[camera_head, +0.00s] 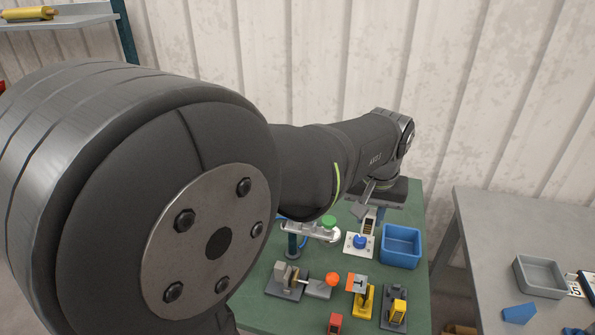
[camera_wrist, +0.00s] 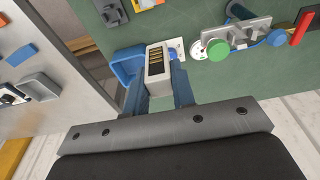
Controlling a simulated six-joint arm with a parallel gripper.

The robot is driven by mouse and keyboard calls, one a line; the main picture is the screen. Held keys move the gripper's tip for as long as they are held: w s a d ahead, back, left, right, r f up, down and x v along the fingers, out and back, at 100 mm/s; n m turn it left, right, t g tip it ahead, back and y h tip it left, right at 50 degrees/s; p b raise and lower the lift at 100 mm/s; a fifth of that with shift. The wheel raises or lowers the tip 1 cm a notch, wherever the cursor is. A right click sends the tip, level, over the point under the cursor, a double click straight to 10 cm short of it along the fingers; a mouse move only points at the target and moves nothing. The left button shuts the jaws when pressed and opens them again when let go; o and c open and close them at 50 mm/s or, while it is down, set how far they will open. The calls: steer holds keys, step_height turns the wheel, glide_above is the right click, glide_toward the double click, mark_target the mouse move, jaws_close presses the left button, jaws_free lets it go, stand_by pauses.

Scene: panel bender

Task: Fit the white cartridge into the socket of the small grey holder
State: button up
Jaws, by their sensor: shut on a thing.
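My gripper (camera_wrist: 160,88) is shut on the white cartridge (camera_wrist: 151,82), which stands between its two blue fingers in the wrist view. In the head view the cartridge (camera_head: 368,227) hangs below my wrist, near the blue bin and the blue button; my arm hides part of the gripper. I cannot surely pick out the small grey holder. A grey fixture on a dark base (camera_head: 285,277) stands at the front left of the green table, apart from the cartridge. No socket shows clearly.
A blue bin (camera_head: 401,231) stands right of the cartridge, close to it. A blue button on a white plate (camera_head: 348,251) and a green-knobbed clamp (camera_head: 308,230) are nearby. Yellow fixtures (camera_head: 362,302) stand in front. A grey table (camera_head: 500,240) is at right.

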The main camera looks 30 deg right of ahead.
steer(key=shift+s+d+f, duration=1)
steer(key=shift+s+f, duration=0.35)
steer(key=shift+f, duration=1.45)
steer(key=shift+s+d+f, duration=1)
steer(key=shift+s+f, duration=0.4)
steer(key=shift+f, duration=1.35)
steer(key=shift+s+d+f, duration=1)
steer(key=shift+s+f, duration=0.35)
steer(key=shift+f, duration=1.45)
steer(key=shift+f, duration=0.7)
steer(key=o, duration=1.3)
steer(key=shift+c, duration=0.2)
steer(key=shift+r, duration=0.1)
step_height(320, 180, up, 9)
steer(key=shift+f, duration=4.3)
